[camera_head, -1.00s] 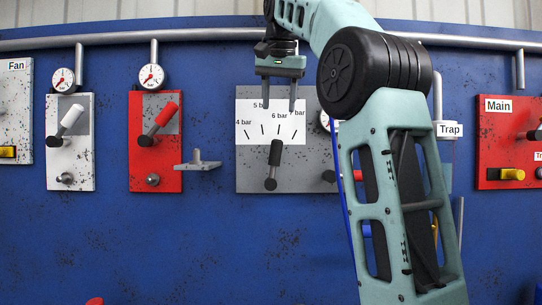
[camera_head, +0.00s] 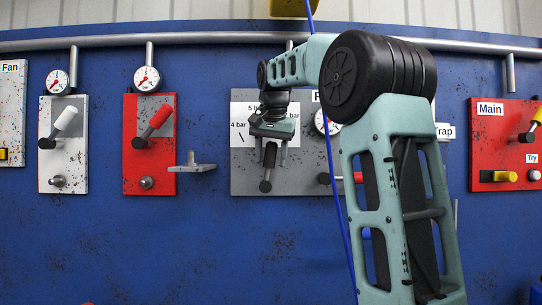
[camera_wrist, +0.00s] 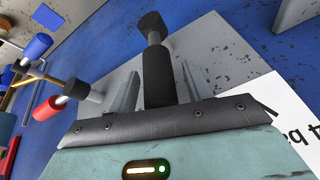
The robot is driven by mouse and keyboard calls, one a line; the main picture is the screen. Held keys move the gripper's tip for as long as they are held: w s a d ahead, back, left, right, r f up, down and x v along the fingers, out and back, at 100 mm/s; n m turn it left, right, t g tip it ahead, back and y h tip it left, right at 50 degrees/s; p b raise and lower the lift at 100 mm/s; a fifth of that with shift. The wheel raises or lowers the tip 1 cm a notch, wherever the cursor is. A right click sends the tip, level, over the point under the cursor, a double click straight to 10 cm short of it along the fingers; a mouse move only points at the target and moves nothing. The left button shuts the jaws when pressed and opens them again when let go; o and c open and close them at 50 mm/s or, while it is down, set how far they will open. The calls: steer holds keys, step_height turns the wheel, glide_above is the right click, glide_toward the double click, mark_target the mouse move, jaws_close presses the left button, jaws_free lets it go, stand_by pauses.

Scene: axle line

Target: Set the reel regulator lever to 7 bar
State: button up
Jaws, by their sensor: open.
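The reel regulator lever (camera_head: 266,184) is a black handle on a grey panel (camera_head: 300,184). It points roughly straight up from its lower pivot. Behind it is a white scale card (camera_head: 238,129), with 4 bar at left, part of 5 bar at the top and the end of another bar label at right; my gripper hides the rest. My gripper (camera_head: 269,157) reaches down over the lever's upper end.
A grey bracket (camera_head: 191,167) juts out left of the panel. A red panel (camera_head: 134,180) and a white panel (camera_head: 50,178) carry levers further left. A red-handled valve (camera_head: 357,178) is partly behind my arm. The red Main panel (camera_head: 480,150) is at right.

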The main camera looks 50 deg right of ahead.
steer(key=shift+c, duration=0.3)
jaws_close()
steer(key=s+t+y+b, duration=0.1)
steer(key=s+d+f+m+t+y, duration=0.1)
steer(key=shift+d+t+b, duration=0.3)
steer(key=shift+t+b, duration=0.05)
steer(key=shift+t, duration=0.05)
steer(key=shift+o, duration=0.3)
jaws_free()
steer(key=shift+r, duration=0.1)
